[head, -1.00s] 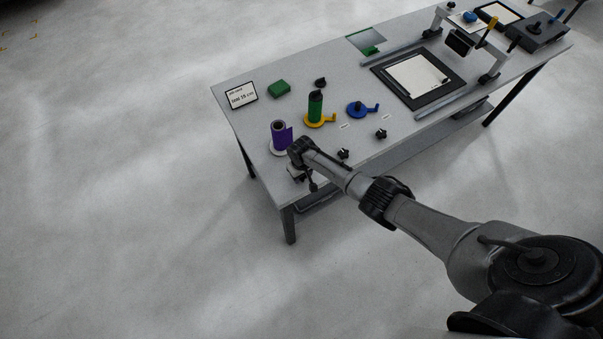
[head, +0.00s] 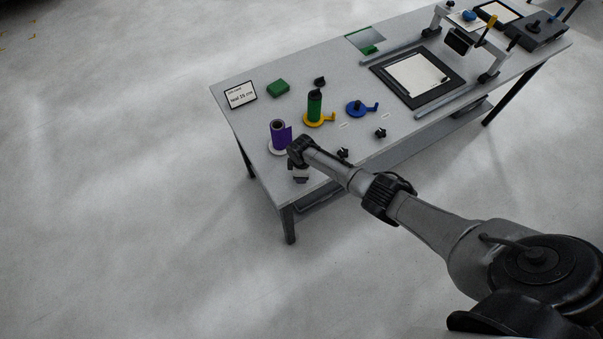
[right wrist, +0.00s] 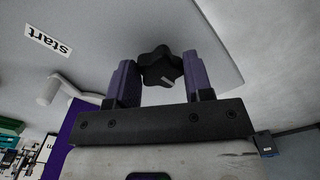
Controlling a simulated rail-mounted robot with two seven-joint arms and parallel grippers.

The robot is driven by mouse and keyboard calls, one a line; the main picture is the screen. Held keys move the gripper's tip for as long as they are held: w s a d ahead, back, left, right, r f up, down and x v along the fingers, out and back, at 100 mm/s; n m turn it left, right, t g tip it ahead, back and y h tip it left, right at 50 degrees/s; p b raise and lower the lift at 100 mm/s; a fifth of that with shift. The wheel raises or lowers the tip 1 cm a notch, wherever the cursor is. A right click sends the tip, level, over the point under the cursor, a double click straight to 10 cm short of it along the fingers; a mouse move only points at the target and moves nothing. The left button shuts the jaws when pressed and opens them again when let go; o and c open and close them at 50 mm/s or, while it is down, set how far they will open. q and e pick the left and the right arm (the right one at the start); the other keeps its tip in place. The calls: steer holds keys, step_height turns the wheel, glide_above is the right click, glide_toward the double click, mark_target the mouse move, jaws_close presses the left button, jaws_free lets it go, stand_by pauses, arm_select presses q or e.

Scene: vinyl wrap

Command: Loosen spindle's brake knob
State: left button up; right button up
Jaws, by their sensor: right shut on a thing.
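A black star-shaped knob (right wrist: 158,66) with a pale mark sits between the two purple fingers of my right gripper (right wrist: 160,72) in the right wrist view. The right gripper is shut on it. In the head view my right gripper (head: 300,173) is at the table's near left corner, in front of the purple roll (head: 280,135) on its white base, and hides this knob. A "start" label (right wrist: 48,43) lies beside the knob. My left gripper is in neither view.
A green roll (head: 314,105) stands on a yellow cranked base, next to an empty blue one (head: 358,109). Other black knobs (head: 381,133) stand along the table's front. A card (head: 241,95) and a green block (head: 279,88) lie behind. A framed board (head: 388,82) is farther right.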

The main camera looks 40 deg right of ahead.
steer(key=n, duration=0.3)
steer(key=shift+n+b, duration=0.3)
steer(key=shift+n, duration=1)
steer(key=o, duration=0.9)
steer(key=shift+w, duration=0.1)
steer(key=shift+r+p, duration=0.5)
steer(key=shift+r, duration=6.4)
